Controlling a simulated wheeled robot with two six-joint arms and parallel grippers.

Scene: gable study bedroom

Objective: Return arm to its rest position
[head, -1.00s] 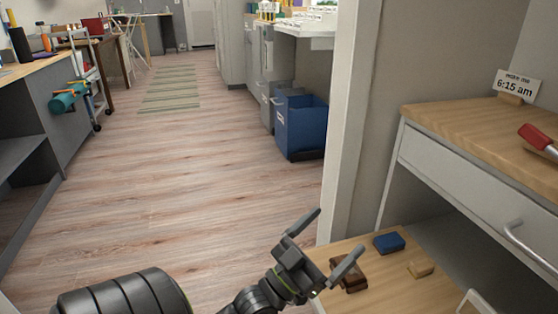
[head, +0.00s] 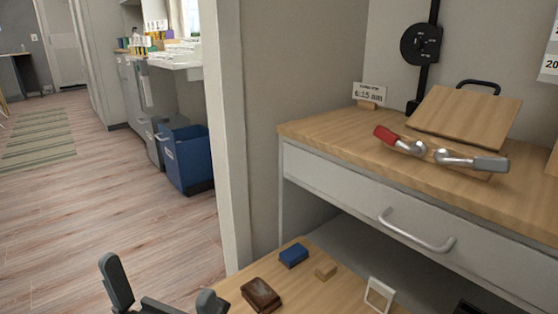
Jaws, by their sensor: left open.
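My left gripper (head: 162,291) is at the bottom left of the head view. Its two dark fingers are spread apart with nothing between them. It is in front of the left end of the low wooden shelf (head: 338,278), beside a brown block-like item (head: 261,295), and I cannot tell how far above. The rest of the left arm is below the picture edge. My right gripper is not in view.
Above is a wooden counter (head: 322,130) with red-handled and grey-handled metal pieces (head: 400,141). A blue bin (head: 187,160) stands on the open floor (head: 95,205).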

